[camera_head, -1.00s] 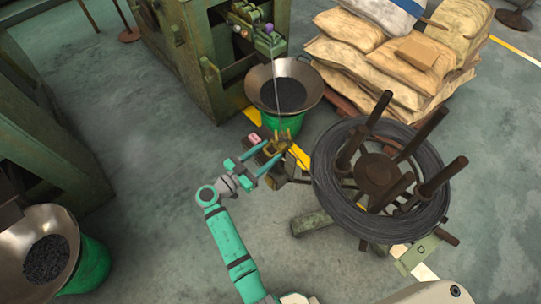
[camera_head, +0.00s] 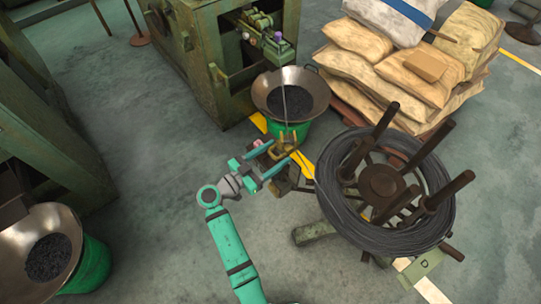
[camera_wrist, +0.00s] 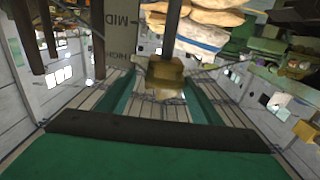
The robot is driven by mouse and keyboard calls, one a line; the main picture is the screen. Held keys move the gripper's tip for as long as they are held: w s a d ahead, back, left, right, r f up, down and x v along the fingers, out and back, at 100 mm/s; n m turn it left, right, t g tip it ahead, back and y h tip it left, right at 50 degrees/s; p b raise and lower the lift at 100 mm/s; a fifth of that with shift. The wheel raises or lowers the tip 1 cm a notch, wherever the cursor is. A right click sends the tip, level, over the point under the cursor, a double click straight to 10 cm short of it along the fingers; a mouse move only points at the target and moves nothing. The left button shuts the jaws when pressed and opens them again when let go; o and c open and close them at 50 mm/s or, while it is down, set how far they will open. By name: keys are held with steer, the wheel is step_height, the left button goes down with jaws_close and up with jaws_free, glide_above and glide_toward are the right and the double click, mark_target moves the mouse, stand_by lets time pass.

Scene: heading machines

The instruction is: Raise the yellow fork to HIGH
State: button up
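The yellow fork (camera_head: 285,142) is small in the head view, beside the wire coil stand, at the end of a thin wire or rod. In the wrist view a worn yellow-brown block (camera_wrist: 165,76), apparently part of the fork, is in the middle, with a dark post rising above it. My gripper (camera_head: 279,155) is open, its two teal fingers reaching toward the fork. In the wrist view the fingers lie on either side of the block, with gaps visible; I see no grip on it.
The coil of dark wire (camera_head: 341,207) with upright posts stands close on the right. A metal bowl on a green drum (camera_head: 291,90) and a green machine (camera_head: 220,85) stand behind. Stacked sacks (camera_head: 420,70) are at back right. The floor at left centre is clear.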

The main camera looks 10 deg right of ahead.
steer(key=shift+f, duration=0.1)
steer(key=shift+s+a, duration=0.1)
steer(key=shift+a, duration=0.15)
steer(key=v, duration=1)
steer(key=shift+a, duration=0.2)
steer(key=shift+s, duration=0.1)
steer(key=s+d+f+n+t+y, duration=0.1)
steer(key=s+f+n+y, duration=0.35)
steer(key=f, duration=0.35)
steer(key=s+d+f+n+t+y, duration=0.1)
steer(key=s+f+n+y, duration=0.35)
steer(key=f, duration=0.35)
steer(key=s+a+f+n+t+y, duration=0.1)
steer(key=s+a+n+y, duration=0.25)
steer(key=s, duration=0.45)
steer(key=s+a+r+n+t+y, duration=0.1)
steer(key=s+a+r+t+y, duration=0.2)
steer(key=s+r, duration=0.45)
steer(key=s+r+t, duration=0.1)
steer(key=s+r, duration=0.2)
steer(key=r, duration=0.4)
steer(key=s+r+t, duration=0.1)
steer(key=s+r, duration=0.2)
steer(key=r, duration=0.3)
steer(key=shift+d+r+y, duration=0.4)
steer(key=shift+y, duration=0.05)
